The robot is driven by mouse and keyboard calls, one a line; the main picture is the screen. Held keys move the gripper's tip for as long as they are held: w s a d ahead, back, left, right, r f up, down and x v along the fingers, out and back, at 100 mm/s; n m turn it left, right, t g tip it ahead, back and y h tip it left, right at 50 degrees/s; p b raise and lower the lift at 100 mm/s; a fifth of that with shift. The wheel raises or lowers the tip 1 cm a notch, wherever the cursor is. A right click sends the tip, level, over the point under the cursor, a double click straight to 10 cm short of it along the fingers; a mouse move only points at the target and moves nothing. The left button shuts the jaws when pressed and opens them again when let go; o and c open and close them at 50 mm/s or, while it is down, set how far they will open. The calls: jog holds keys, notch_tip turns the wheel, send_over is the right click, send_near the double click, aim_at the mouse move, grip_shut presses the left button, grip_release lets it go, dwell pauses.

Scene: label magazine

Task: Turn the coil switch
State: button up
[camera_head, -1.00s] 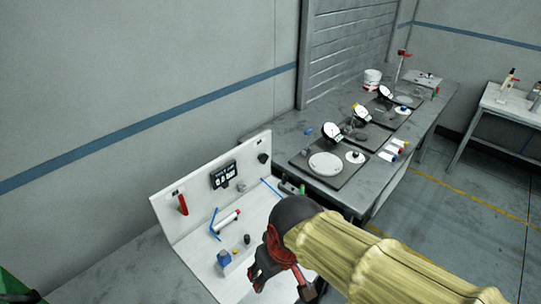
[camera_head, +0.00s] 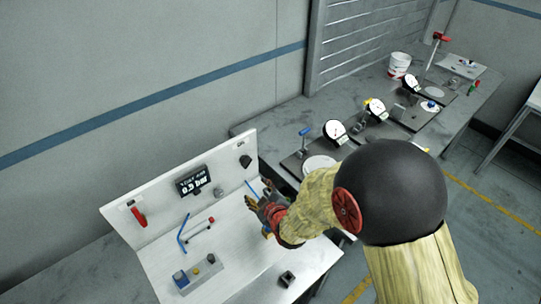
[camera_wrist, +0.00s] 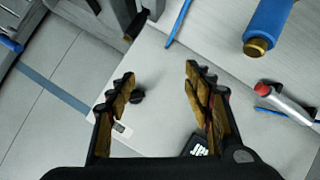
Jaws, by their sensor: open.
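The coil switch appears to be the black knob (camera_head: 245,161) at the upper right of the white upright panel, below a small "On" label. In the wrist view the dark knob (camera_wrist: 138,96) shows between my fingers, nearer the left finger. My gripper (camera_head: 263,193) is open in front of the panel, below and right of the knob in the head view. In the wrist view its fingers (camera_wrist: 160,74) are spread with nothing between their tips. I see no contact with the knob, and the remaining distance is hard to judge.
A display (camera_head: 194,181) reading about 0.9 bar and a red lever (camera_head: 138,214) are on the panel. A blue cylinder with a brass end (camera_wrist: 268,22) and a white, red-ended tube (camera_wrist: 288,102) lie close by. Dial gauges (camera_head: 334,130) stand on the bench behind.

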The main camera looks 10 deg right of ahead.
aim_at(248, 164)
notch_tip(248, 164, up, 6)
jog(key=w+n+t, duration=0.2)
jog(key=shift+y, duration=0.4)
jog(key=shift+b+x, duration=0.45)
jog(key=shift+x, duration=3.75)
jog(key=shift+a+r, duration=0.1)
jog(key=shift+a, duration=0.05)
jog(key=c, duration=0.3)
jog(key=c, duration=0.9)
